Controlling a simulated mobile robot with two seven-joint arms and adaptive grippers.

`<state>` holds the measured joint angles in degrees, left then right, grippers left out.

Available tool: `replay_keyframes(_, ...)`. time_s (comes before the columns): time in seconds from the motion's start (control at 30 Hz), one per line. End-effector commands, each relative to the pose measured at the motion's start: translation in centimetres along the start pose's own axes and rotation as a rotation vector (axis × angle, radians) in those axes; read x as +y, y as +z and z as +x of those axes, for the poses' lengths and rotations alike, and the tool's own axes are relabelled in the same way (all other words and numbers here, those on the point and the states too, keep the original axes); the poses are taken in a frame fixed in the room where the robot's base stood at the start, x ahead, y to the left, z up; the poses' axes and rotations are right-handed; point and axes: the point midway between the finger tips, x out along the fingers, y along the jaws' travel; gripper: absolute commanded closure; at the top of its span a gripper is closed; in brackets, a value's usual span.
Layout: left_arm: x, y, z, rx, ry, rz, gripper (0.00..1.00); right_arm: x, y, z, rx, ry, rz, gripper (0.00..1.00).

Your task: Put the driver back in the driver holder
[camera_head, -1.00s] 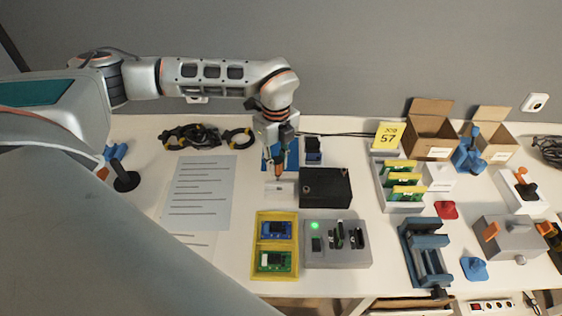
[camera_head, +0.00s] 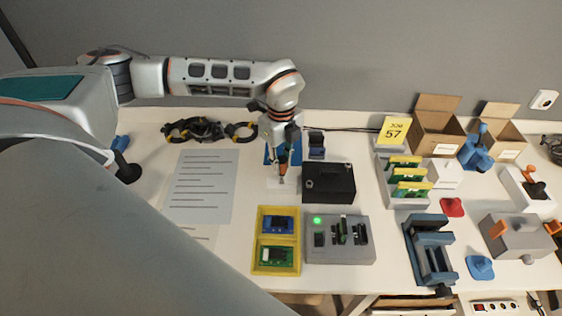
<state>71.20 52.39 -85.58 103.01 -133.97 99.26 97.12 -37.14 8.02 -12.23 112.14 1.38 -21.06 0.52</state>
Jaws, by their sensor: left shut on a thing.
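My left gripper (camera_head: 282,143) comes down from above, shut on the driver (camera_head: 283,160), which has an orange and dark handle. The driver hangs roughly upright. Its tip is over a small white block (camera_head: 273,184), which looks like the driver holder. I cannot tell whether the tip is in the block or just above it. The gripper and driver hide part of the block's back. My right gripper is not in view.
A black box (camera_head: 329,183) stands close on the right of the white block. A blue panel (camera_head: 269,153) is behind the driver. A yellow tray (camera_head: 258,243) and a grey fixture (camera_head: 341,252) lie in front. A paper sheet (camera_head: 203,187) lies left.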

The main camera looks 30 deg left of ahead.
Motion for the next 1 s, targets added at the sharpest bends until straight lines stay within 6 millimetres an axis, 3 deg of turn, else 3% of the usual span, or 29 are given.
replay_keyframes(1.0, 0.0, 0.0, 2.9, 0.000, 0.000, 0.000, 1.00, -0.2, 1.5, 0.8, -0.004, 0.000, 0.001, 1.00)
